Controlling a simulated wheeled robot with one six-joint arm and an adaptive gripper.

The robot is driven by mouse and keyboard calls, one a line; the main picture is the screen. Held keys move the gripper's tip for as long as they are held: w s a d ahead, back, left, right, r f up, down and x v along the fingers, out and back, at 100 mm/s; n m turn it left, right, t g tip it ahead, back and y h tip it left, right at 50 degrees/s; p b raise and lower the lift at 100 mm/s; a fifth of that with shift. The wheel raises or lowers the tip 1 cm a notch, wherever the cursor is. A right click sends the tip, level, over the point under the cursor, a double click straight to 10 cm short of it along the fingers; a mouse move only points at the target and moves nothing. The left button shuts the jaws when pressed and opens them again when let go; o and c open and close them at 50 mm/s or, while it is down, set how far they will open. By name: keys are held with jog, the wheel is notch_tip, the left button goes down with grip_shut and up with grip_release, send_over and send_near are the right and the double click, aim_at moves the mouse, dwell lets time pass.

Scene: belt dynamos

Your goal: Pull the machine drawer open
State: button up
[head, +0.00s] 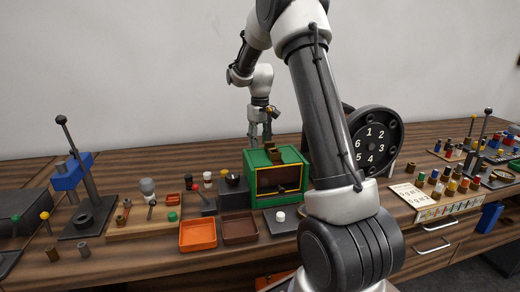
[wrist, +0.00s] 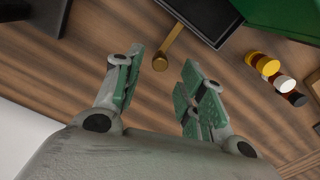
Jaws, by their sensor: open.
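The green machine (head: 262,159), with yellow trim and a dark front opening, stands mid-table. Part of its green body shows at the top right of the wrist view (wrist: 285,15). Beside it there is a dark, pale-rimmed tray-like part (wrist: 205,15), from which a brass bar with a rounded end (wrist: 167,47) sticks out; I cannot tell for sure that this is the drawer. My gripper (head: 260,137) is above and behind the machine in the head view. In the wrist view my gripper (wrist: 157,88) is open and empty, its green-padded fingers apart, the brass bar beyond them, not between the pads.
Orange (head: 198,235) and brown (head: 240,229) trays lie in front of the machine. A numbered black dial (head: 372,140) stands to its right, partly behind my arm. A lever stand (head: 85,215) is at left. Yellow, white and black cylinders (wrist: 280,78) lie near the machine's green side.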

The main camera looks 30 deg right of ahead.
notch_tip(320, 180, up, 8)
jog(key=shift+r, duration=0.2)
dwell(0.5)
